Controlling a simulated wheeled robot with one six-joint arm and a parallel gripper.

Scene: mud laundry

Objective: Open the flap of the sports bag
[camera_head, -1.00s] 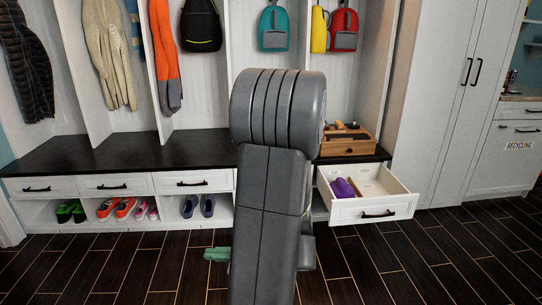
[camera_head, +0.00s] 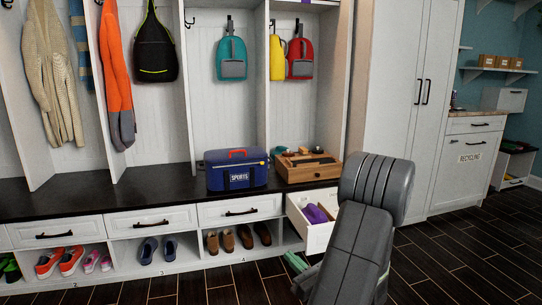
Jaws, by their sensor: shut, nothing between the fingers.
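The sports bag (camera_head: 216,176) is a dark blue, box-like bag with a red handle on top and a "SPORTS" label on its front. It stands upright on the dark bench top, left of a wooden tray. Its top flap (camera_head: 238,154) looks closed, lying flat under the handle.
The wooden tray (camera_head: 310,172) holds small items right of the bag. Below it an open white drawer (camera_head: 318,240) with purple cloth juts out, close to my arm. The bench top (camera_head: 90,195) left of the bag is clear. Backpacks hang behind; shoes fill cubbies below.

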